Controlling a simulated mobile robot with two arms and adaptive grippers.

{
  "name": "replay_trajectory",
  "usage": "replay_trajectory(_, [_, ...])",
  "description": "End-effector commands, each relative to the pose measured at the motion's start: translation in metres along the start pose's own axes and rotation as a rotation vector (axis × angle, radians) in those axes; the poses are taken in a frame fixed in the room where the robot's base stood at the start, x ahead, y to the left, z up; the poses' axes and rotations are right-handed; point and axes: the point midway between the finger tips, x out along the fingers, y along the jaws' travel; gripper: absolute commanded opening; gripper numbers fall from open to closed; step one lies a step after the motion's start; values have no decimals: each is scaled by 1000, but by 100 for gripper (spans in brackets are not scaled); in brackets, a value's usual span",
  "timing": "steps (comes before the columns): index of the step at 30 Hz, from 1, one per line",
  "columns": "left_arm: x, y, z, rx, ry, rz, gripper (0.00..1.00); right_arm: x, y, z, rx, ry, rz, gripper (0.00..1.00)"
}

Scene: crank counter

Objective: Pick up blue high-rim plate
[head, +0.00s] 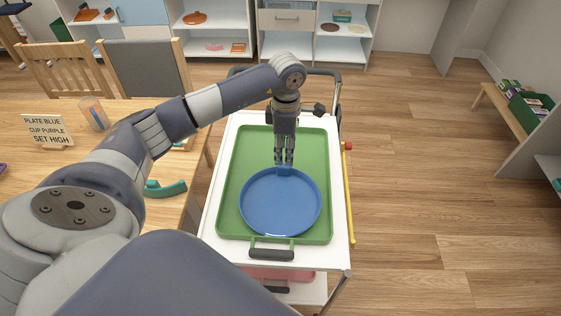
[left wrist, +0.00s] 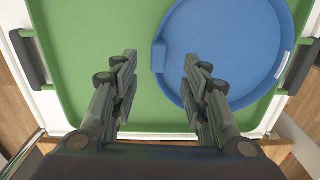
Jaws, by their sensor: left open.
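The blue high-rim plate (head: 280,205) lies flat on a green tray (head: 229,210), which sits on a white cart (head: 211,229). The plate has a small blue tab on its far rim. My left gripper (head: 284,161) points down at this far rim, open and empty. In the left wrist view the plate (left wrist: 225,45) fills the upper right, and its tab shows between the two open fingers (left wrist: 160,63). I cannot tell the exact height of the fingertips above the tab. My right gripper is not in view.
A wooden table (head: 20,183) stands to the left, with a text sign (head: 48,131), a cup (head: 93,114) and a teal curved piece (head: 166,188). My left arm passes over it. Shelves stand at the back. The floor right of the cart is clear.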

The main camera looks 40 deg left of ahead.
Motion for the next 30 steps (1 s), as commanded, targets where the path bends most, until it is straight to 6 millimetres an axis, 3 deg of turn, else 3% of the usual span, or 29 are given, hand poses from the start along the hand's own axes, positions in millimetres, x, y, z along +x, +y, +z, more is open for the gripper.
replay_trajectory(18, [70, 2, 5, -3, -1, -1, 42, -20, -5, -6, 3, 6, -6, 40])
replay_trajectory(26, [74, 2, 5, -2, -1, 2, 42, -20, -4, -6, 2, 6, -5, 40])
replay_trajectory(30, [74, 2, 5, -2, -1, 2, 14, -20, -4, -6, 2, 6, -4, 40])
